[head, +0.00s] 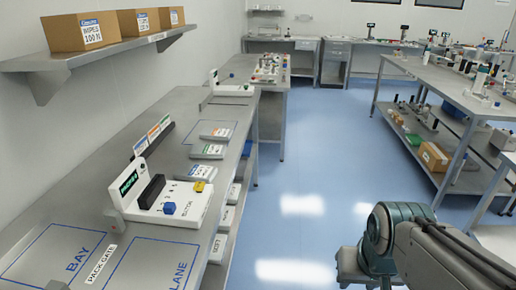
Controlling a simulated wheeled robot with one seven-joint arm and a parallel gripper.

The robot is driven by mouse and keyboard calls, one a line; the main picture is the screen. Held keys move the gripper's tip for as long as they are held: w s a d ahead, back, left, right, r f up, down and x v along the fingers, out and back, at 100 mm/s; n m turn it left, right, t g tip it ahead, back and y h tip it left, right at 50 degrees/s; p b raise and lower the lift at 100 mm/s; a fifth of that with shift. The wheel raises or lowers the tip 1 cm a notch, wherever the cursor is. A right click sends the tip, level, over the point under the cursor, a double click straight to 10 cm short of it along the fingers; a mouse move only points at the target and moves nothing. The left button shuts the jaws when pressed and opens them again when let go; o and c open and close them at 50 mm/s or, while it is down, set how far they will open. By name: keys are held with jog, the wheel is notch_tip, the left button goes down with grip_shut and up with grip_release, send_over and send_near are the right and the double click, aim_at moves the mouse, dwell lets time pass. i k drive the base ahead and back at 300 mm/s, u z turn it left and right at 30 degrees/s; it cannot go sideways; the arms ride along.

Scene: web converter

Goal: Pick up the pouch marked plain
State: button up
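No pouch that I can read as plain shows in the head view. Several flat, pale packets with coloured labels lie on the left bench: one with an orange edge (217,132), one with a green edge (208,150) and one with a yellow edge (201,172). Small upright cards, blue (140,147), orange (153,133) and green (165,122), stand in a dark rack behind them. Their print is too small to read. My arm shows at the lower right, over the floor, away from the bench. My gripper's fingers are not in view.
A white machine (170,200) with a green display and blue knob stands on the steel bench (100,205). Outlined areas marked BAY (75,258) and LANE (170,265) are empty. A shelf (120,48) holds cardboard boxes (85,31). Blue floor (320,150) lies clear between benches.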

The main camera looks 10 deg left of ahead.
aim_at(198, 150)
jog(key=z, duration=0.35)
jog(key=i, duration=2.25)
jog(key=u, duration=1.5)
jog(key=i, duration=0.95)
jog(key=u, duration=0.8)
